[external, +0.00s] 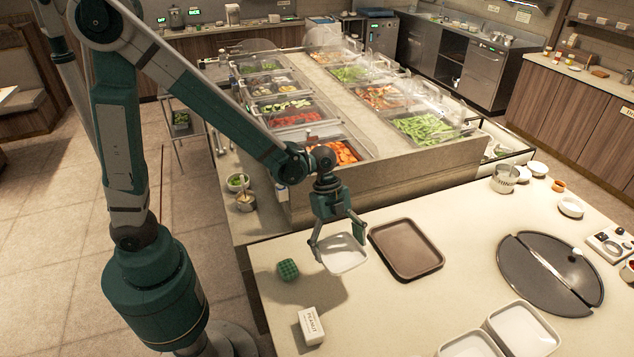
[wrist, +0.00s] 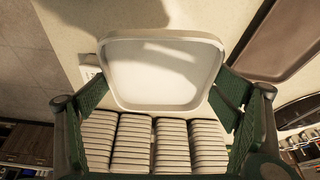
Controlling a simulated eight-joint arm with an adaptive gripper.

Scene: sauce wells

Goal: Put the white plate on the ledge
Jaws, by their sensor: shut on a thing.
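A pale raised edge (external: 400,195) runs along the near end of the salad bar, behind my gripper; I cannot tell whether this is the ledge.
A brown tray (external: 407,249) lies right of the plate. A green textured block (external: 288,269) and a white box labelled PEANUT (external: 311,325) are to the left and front. A dark round board (external: 550,272) and white dishes (external: 522,328) occupy the right.

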